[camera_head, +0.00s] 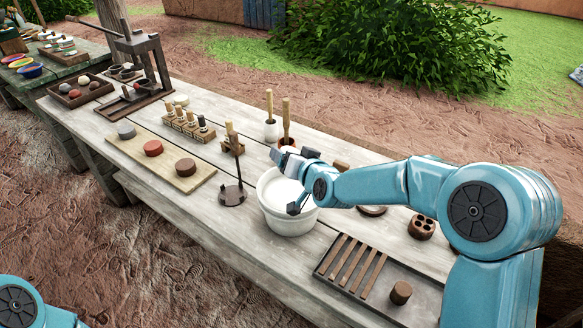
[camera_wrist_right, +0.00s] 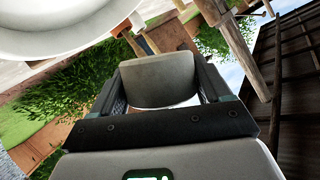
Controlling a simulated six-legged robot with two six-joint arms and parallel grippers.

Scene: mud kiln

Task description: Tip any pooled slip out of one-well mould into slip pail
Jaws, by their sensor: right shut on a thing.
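The slip pail (camera_head: 268,205) is a white round tub on the bench, with white slip (camera_head: 285,188) inside. Its pale rim and wall also fill the upper left of the right wrist view (camera_wrist_right: 60,35). My right gripper (camera_head: 298,182) is above the pail's mouth, rolled over to one side. In the right wrist view its fingers are shut on a pale grey, curved piece (camera_wrist_right: 160,78), which looks like the one-well mould. The mould's well is not clearly visible, so I cannot tell if slip is in it. My left gripper is out of view.
A dark upright stand (camera_head: 233,195) is close left of the pail. Wooden-handled tools (camera_head: 270,128) stand behind it. A slatted dark tray (camera_head: 350,265) lies to the right front. A board with round pieces (camera_head: 160,160) lies left.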

